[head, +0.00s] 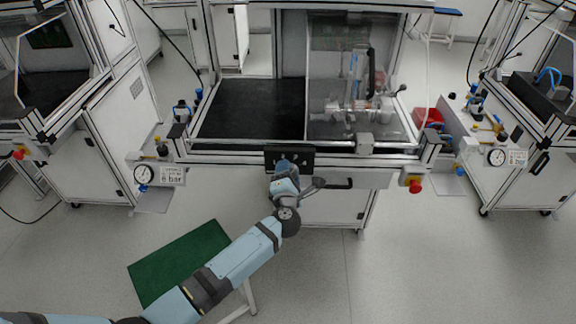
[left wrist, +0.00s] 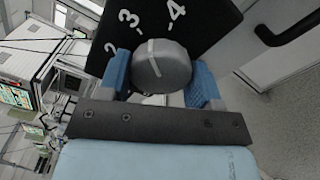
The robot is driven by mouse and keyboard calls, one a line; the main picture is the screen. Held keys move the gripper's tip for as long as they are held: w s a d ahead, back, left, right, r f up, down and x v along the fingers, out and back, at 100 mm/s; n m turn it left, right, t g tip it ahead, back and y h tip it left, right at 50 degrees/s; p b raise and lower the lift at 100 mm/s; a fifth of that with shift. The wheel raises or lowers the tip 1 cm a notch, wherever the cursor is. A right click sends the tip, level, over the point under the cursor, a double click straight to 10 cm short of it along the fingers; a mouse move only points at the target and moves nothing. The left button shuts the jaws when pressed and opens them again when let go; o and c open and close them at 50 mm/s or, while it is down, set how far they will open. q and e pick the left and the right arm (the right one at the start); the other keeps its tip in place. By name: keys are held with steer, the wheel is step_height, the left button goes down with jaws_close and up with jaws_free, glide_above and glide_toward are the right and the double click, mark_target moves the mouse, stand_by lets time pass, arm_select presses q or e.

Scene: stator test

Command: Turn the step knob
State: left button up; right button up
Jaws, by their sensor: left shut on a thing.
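The step knob (left wrist: 162,68) is a round grey knob with a white line on its face, in front of a black panel (left wrist: 215,22) with white numbers. The 2, 3 and 4 can be read there. The white line points roughly between the 3 and the 4. My left gripper (left wrist: 164,80) is shut on the knob, with one blue finger on each side. In the head view, my left gripper (head: 284,168) is at the black panel (head: 306,155) on the front of the middle station and hides the knob. My right gripper is not in view.
A black door handle (head: 338,184) is just right of my gripper. A red emergency button (head: 415,186) is at the station's right front corner, and a pressure gauge (head: 144,174) is to the left. The floor at right is clear.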

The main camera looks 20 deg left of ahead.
arm_select(q)
steer(key=shift+r+m+p, duration=0.35)
steer(key=shift+m+p, duration=0.15)
steer(key=shift+p, duration=0.05)
steer(key=m+p, duration=0.2)
steer(key=p, duration=0.1)
steer(key=shift+f, duration=0.1)
steer(key=shift+m+p, duration=0.95)
steer(key=shift+m, duration=0.25)
steer(key=shift+f, duration=0.15)
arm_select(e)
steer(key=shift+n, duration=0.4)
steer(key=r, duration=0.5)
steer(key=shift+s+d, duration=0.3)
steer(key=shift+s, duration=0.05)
arm_select(q)
steer(key=shift+m, duration=0.3)
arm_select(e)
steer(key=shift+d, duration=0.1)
arm_select(q)
steer(key=o, duration=0.8)
steer(key=shift+o, duration=0.6)
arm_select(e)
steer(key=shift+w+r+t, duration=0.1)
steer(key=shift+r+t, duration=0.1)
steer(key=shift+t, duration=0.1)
arm_select(q)
steer(key=shift+s, duration=0.1)
